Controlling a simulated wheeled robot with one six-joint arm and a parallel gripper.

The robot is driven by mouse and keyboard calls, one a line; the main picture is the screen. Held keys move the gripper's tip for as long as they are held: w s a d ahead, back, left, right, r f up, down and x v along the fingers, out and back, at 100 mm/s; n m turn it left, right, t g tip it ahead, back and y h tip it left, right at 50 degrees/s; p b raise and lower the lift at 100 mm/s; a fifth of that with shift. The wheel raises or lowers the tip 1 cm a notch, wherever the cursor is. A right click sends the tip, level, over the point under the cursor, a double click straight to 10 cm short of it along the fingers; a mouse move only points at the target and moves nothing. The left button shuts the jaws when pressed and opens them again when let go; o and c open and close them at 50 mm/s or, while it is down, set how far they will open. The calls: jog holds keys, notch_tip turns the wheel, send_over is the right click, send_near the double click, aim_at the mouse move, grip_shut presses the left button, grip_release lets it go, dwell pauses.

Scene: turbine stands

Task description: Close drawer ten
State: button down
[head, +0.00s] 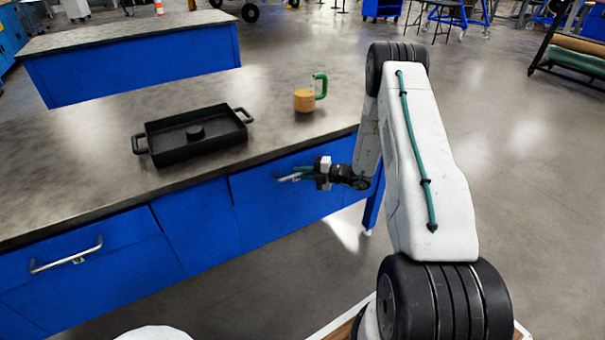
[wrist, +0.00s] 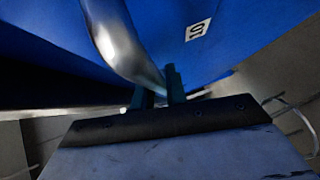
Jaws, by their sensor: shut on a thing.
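Drawer ten has a blue front (head: 275,205) under the right part of the counter. A white label reading 10 (wrist: 198,30) is on its blue face in the wrist view. Its curved silver handle (wrist: 122,45) crosses the upper left of that view. My gripper (head: 303,174) is at the drawer front in the head view. Its green fingers (wrist: 158,88) are shut on the handle. The gripper hides part of the handle, and I cannot tell how far the drawer stands out from the counter.
A black two-handled tray (head: 155,155) with a small dark object inside sits on the counter (head: 60,190). An orange mug with a green handle (head: 304,100) stands behind my gripper. Another drawer with a silver handle (head: 65,260) is at left. Open floor lies to the right.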

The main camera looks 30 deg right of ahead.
jog(key=c, duration=1.4)
grip_release()
jog(key=shift+w, duration=0.2)
jog(key=v, duration=0.8)
jog(key=shift+w, duration=0.1)
